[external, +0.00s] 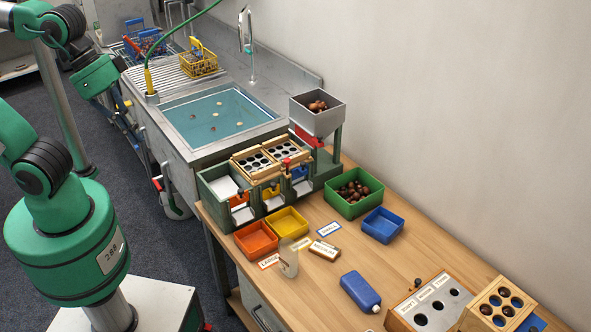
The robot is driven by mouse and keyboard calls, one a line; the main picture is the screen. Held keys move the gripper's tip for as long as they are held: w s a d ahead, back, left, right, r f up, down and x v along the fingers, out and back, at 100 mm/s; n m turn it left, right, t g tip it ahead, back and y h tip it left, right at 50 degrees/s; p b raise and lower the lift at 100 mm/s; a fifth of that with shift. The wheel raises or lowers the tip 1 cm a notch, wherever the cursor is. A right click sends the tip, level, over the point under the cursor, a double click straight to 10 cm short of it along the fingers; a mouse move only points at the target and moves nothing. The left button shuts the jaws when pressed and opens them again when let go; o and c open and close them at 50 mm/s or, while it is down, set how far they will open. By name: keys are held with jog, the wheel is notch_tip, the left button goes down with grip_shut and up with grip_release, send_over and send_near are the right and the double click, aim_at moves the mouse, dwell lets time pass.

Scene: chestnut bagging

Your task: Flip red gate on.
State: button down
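A red gate part (308,137) shows below the grey hopper (318,115) at the back end of the green sorting machine (219,192). A smaller red knob (287,162) is on the machine's wooden sieve frame (262,163). I cannot tell the red gate's setting at this size. My gripper (128,130) hangs at the far left, beside the front of the sink counter and well apart from the red gate. It is small and dark, and its fingers are not clear.
Orange (256,240), yellow (287,222) and blue (382,226) trays and a green crate (354,187) of chestnuts surround the machine. A blue bottle (360,292) lies on the wooden table (315,285). The sink (222,118) holds water. Bare tabletop shows in front of the blue tray.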

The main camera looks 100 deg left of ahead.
jog(key=w+a+f+n+h+p, duration=0.2)
jog(key=w+a+n+p, duration=0.4)
jog(key=w+a+n, duration=1.15)
jog(key=w+a+f+n+p, duration=0.1)
jog(key=a+f+n, duration=0.3)
jog(key=a, duration=0.6)
jog(key=w+a+f+n+t+p, duration=0.1)
jog(key=w+a+f+n+p, duration=0.1)
jog(key=a, duration=0.8)
jog(key=w+a+f+n+t+p, duration=0.1)
jog(key=w+a+f+n, duration=0.2)
jog(key=a+f+n, duration=0.3)
jog(key=a+f, duration=0.2)
jog(key=a, duration=0.2)
jog(key=shift+w+a+n+p, duration=0.3)
jog(key=shift+w+n+p, duration=0.05)
jog(key=shift+w+p, duration=0.05)
jog(key=shift+w+f, duration=0.1)
jog(key=b, duration=0.1)
send_near(316, 142)
notch_tip(316, 142, down, 3)
jog(key=s, duration=0.1)
jog(key=w, duration=0.2)
jog(key=shift+w+d+f, duration=0.3)
jog(key=shift+w+f, duration=0.05)
jog(key=shift+w+d+f, duration=0.1)
jog(key=shift+w+d, duration=0.05)
jog(key=shift+w, duration=0.4)
